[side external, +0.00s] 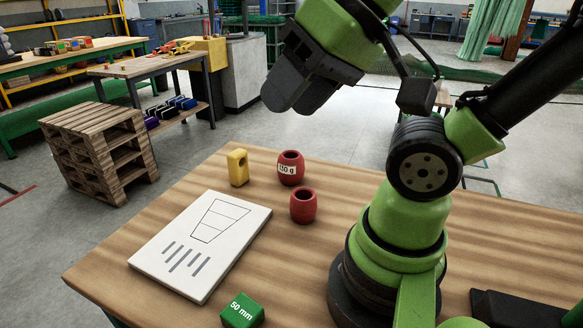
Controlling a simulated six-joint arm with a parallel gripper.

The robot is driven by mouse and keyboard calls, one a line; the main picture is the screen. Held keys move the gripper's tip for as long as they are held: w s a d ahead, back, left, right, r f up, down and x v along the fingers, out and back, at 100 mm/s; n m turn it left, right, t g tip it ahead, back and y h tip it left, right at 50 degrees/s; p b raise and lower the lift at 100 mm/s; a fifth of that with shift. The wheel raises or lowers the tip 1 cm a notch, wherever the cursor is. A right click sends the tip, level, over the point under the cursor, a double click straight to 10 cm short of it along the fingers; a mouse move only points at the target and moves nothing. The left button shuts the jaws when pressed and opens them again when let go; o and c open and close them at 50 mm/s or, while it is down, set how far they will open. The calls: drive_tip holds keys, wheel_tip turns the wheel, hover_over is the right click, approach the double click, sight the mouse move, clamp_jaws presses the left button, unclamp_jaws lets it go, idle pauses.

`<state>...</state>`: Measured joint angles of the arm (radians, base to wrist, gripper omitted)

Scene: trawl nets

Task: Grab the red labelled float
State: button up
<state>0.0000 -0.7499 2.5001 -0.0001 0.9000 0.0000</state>
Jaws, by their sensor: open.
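Two red barrel-shaped floats stand on the wooden table. The red labelled float (291,160) is the farther one and has a white label reading what looks like "130 g". The plain red float (303,206) stands just in front of it, with no label showing. Each has a dark opening in its top. My gripper (283,103) is raised above and behind the floats in the picture, apart from them, with its dark fingers pointing down and to the left. It is open, and nothing shows in it.
A yellow block with a hole (238,168) stands left of the labelled float. A white board (203,243) with a net drawing lies at the left, and a green "50 mm" block (242,311) sits at the front edge.

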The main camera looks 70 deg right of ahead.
drive_tip(key=shift+o, duration=0.4)
drive_tip(key=o, duration=1)
drive_tip(key=w+d+n+g+h, duration=0.1)
drive_tip(key=w+d+g+h, duration=0.1)
drive_tip(key=w+d, duration=0.5)
drive_tip(key=n+g, duration=0.3)
drive_tip(key=g, duration=0.2)
hover_over(291, 167)
drive_tip(key=w+d, duration=0.2)
drive_tip(key=d, duration=0.1)
wheel_tip(291, 167, down, 19)
drive_tip(key=f, duration=0.4)
drive_tip(key=shift+s+d+f, duration=0.1)
drive_tip(key=shift+s+f, duration=0.1)
drive_tip(key=shift+f, duration=0.15)
drive_tip(key=shift+s+f, duration=0.15)
drive_tip(key=shift+f, duration=2.75)
